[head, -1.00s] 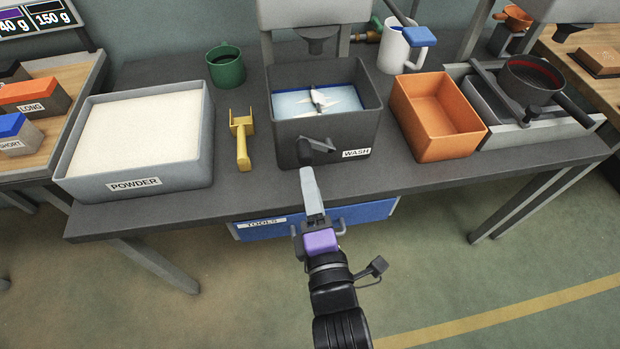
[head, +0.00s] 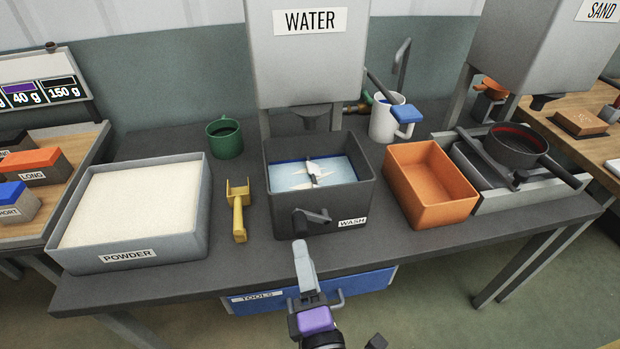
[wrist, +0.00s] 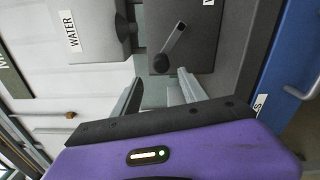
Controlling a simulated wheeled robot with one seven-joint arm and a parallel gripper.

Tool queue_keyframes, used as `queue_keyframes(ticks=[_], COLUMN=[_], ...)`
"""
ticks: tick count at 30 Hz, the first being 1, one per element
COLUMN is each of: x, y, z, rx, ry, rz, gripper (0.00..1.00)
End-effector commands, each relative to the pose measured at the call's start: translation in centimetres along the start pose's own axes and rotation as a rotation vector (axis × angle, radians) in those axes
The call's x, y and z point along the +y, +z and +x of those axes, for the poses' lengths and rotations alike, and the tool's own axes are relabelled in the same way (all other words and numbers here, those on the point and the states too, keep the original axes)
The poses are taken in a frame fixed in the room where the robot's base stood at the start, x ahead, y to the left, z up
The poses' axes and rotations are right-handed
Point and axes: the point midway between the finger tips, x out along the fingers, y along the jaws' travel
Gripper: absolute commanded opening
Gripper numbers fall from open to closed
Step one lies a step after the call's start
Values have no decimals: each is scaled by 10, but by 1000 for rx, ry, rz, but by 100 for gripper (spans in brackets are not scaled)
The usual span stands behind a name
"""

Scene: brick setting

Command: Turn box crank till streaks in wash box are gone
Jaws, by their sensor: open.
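The dark wash box (head: 290,222), labelled WASH, stands in the middle of the bench. Blue-edged water with pale whitish streaks (head: 313,172) shows inside it, around a paddle. The crank (head: 312,216) is on the box's front face; in the wrist view the crank (wrist: 173,48) shows above the fingers, its arm slanting up to the right. My gripper (head: 303,258) is in front of the box, below the crank and apart from it. In the wrist view my gripper (wrist: 158,92) has its two fingers spread with nothing between them.
A powder tray (head: 125,257) and yellow scoop (head: 238,210) are left of the box. An orange bin (head: 432,215) is close on its right. A water tank (head: 309,70) stands behind, and a blue tools drawer (head: 365,283) is below the bench edge.

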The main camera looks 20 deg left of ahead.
Motion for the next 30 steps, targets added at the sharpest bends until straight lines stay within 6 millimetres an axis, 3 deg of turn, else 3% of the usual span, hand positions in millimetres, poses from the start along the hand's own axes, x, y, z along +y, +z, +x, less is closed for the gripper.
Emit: queue_keyframes(ticks=[1,5,21,30], x=[12,22,12,-3], y=[-2,-5,9,6], z=[0,2,5,5], rx=[9,12,-29,-13], ry=[2,-18,-39,-25], rz=[-1,-104,-1003,-1264], gripper=[50,50,50,50])
